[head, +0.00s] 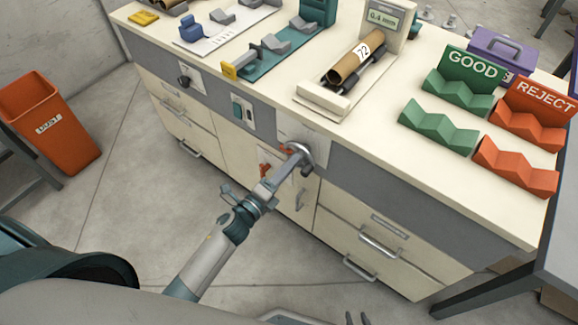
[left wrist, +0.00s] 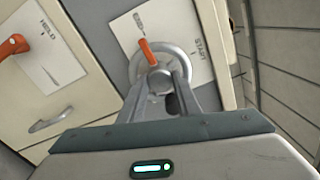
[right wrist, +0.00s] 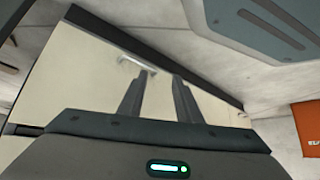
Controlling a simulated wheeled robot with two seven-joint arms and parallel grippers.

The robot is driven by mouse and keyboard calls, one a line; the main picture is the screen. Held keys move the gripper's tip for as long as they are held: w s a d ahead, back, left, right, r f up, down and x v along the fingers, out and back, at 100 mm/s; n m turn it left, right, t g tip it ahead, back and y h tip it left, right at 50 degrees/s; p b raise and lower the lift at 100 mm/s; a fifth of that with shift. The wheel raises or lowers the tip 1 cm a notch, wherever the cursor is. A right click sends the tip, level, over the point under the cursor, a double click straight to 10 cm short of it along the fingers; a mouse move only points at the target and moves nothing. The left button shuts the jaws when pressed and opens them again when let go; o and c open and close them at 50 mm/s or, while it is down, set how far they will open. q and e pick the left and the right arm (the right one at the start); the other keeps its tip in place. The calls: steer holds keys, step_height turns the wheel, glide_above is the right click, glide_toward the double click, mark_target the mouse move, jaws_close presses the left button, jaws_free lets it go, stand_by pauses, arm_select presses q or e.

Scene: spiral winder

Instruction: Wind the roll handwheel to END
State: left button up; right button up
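The grey round handwheel (head: 300,152) is on the cabinet's front panel, below the worktop edge. In the left wrist view the handwheel (left wrist: 182,66) has an orange pointer or lever (left wrist: 148,52) across its upper part, and a dark knob (left wrist: 173,103) low on it. A pale plate (left wrist: 190,40) with words lies behind it; the words are too small to read surely. My left gripper (left wrist: 164,82) is open, its fingers on either side of the wheel's hub; contact is unclear. My right gripper (right wrist: 160,75) is open and empty, away from the wheel.
A second orange lever (left wrist: 14,45) sits left of the wheel. On the worktop are a cardboard tube (head: 356,63) in a cradle, a gauge (head: 382,17), green GOOD racks (head: 440,125) and orange REJECT racks (head: 515,165). An orange bin (head: 50,120) stands left. Drawer handles (head: 380,247) stick out below.

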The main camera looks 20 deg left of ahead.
arm_select(q)
steer(key=o, duration=0.3)
steer(key=shift+f, duration=0.1)
steer(key=shift+o, duration=0.2)
steer(key=b+v, duration=0.3)
steer(key=v, duration=1.4)
steer(key=shift+s, duration=0.2)
arm_select(e)
steer(key=shift+s+d+f+g+h, duration=0.15)
steer(key=shift+s+d+f+g, duration=0.2)
steer(key=shift+d+f, duration=0.25)
steer(key=shift+s+d+f+g+h, duration=0.2)
steer(key=shift+s+d+f+g, duration=0.05)
steer(key=shift+d+f+g, duration=0.3)
steer(key=shift+s+d+f+g+h, duration=0.15)
steer(key=shift+s+d+f+g, duration=0.15)
steer(key=shift+d+f, duration=0.3)
steer(key=shift+r, duration=0.1)
